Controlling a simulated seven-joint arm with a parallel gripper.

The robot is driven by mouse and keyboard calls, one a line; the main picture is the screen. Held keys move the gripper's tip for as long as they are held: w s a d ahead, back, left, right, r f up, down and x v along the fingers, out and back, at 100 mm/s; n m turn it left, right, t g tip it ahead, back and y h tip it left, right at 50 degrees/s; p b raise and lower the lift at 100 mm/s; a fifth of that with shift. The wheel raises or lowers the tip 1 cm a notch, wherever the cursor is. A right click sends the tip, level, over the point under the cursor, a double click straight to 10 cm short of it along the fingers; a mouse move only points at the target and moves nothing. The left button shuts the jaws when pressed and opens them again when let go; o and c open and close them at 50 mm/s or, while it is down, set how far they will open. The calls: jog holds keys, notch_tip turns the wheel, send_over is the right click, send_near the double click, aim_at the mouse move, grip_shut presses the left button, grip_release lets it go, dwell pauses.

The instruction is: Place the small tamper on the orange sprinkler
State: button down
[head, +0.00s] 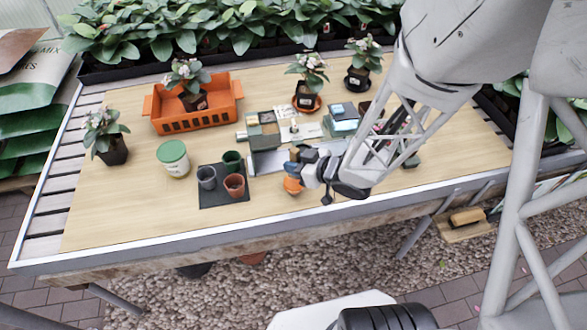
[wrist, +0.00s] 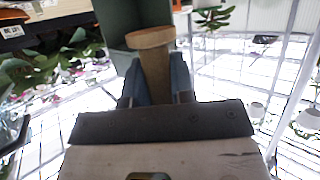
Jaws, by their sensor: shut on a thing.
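The small tamper (wrist: 153,58), a wooden piece with a round flat end, shows in the wrist view between the blue fingers of my gripper (wrist: 155,85). My gripper is shut on it. In the head view my gripper (head: 298,165) is low over the front middle of the table. A small orange object (head: 292,186), likely the orange sprinkler, is just below the fingers there. Most of it is hidden by the gripper, so I cannot tell whether the tamper touches it.
A dark mat (head: 213,199) with several small pots lies to the left, beside a green-lidded tub (head: 173,158). An orange crate (head: 205,115) and potted plants stand behind. A grey tray (head: 268,162) is close behind the gripper. The left front of the table is clear.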

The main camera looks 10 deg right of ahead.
jog(key=shift+w, duration=0.4)
jog(key=shift+s+f, duration=0.1)
jog(key=shift+f, duration=1.7)
jog(key=shift+f, duration=0.1)
jog(key=c, duration=1)
grip_release()
jog(key=shift+v, duration=6)
